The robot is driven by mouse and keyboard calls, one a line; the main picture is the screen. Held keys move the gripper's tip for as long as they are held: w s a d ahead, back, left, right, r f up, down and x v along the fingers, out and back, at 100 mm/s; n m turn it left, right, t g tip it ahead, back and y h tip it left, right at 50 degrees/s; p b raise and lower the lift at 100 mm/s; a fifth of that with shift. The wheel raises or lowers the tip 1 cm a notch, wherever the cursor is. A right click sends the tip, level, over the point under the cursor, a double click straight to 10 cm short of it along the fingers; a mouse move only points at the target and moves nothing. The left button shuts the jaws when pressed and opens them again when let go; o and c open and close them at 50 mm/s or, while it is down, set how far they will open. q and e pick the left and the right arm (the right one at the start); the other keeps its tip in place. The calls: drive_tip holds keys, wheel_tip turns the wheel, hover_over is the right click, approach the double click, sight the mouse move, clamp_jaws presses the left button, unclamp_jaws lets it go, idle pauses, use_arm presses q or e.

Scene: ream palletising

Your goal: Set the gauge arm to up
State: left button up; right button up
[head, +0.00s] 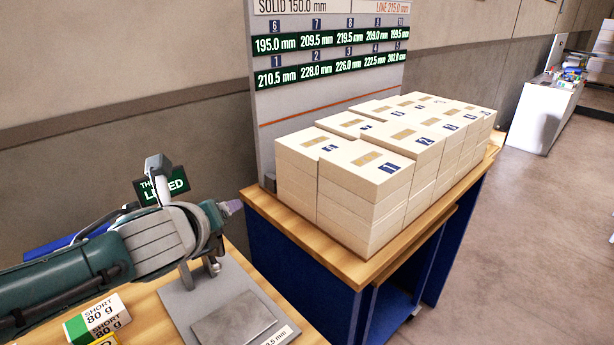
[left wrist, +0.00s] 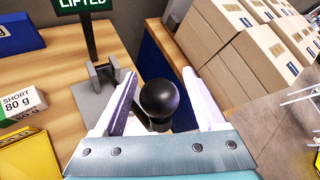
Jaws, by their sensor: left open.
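The gauge stands on the wooden bench, with a grey base plate (head: 235,318) and an upright bracket (head: 187,276), which also shows in the left wrist view (left wrist: 103,85). A round black knob (left wrist: 160,97) lies between my left gripper's two pale fingers (left wrist: 160,74), with a gap on each side. The jaws are open. How the gauge arm under the knob lies is mostly hidden. In the head view my left gripper (head: 231,207) is above the far side of the gauge and the knob is hidden. A green sign reading LIFTED (head: 176,184) stands behind. My right gripper is out of view.
A second table (head: 350,268) on the right carries stacked reams (head: 370,175) before a measurement board (head: 330,90). The floor at right is open.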

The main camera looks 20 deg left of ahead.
use_arm(q)
drive_tip(key=p+v, duration=0.1)
drive_tip(key=v, duration=0.8)
drive_tip(key=shift+s+r+p, duration=0.2)
drive_tip(key=shift+s+p, duration=0.15)
drive_tip(key=shift+p, duration=0.05)
drive_tip(key=shift+d, duration=0.15)
